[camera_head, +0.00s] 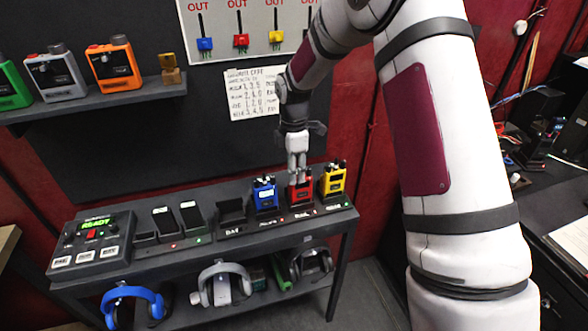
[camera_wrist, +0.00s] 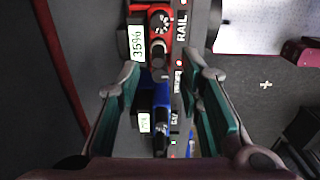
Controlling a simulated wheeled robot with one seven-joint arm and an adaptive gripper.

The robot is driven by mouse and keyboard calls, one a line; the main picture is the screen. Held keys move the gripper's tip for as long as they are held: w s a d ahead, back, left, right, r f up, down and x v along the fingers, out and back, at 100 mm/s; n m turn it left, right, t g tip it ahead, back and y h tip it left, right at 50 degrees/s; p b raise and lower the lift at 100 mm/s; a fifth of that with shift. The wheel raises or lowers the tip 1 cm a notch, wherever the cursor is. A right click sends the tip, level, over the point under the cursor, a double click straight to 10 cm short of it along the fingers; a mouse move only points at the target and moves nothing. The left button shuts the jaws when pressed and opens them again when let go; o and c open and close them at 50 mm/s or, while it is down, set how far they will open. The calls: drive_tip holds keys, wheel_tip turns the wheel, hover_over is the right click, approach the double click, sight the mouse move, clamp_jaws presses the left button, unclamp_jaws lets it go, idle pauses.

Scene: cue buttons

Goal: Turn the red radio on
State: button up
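The red radio (camera_head: 301,195) stands in the dock on the table between the blue radio (camera_head: 264,196) and the yellow radio (camera_head: 333,182). My gripper (camera_head: 297,172) points down just above the red radio and hides part of its top. In the wrist view the red radio (camera_wrist: 154,48) shows a black knob and a small screen reading 35%. The blue radio (camera_wrist: 160,92) lies below it in that view, also with a lit screen. My gripper (camera_wrist: 165,78) is open there, with nothing held between its fingers. I cannot tell whether it touches a radio.
An empty dock slot (camera_head: 231,212) and several dark handheld units stand left of the radios. A console (camera_head: 92,243) reading READY is at the table's left end. Headphones (camera_head: 222,285) lie on the shelf below. A handwritten sheet (camera_head: 252,93) hangs on the wall behind.

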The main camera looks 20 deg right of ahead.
clamp_jaws()
drive_tip(key=shift+m+b, duration=0.7)
drive_tip(key=shift+m, duration=2.1)
unclamp_jaws()
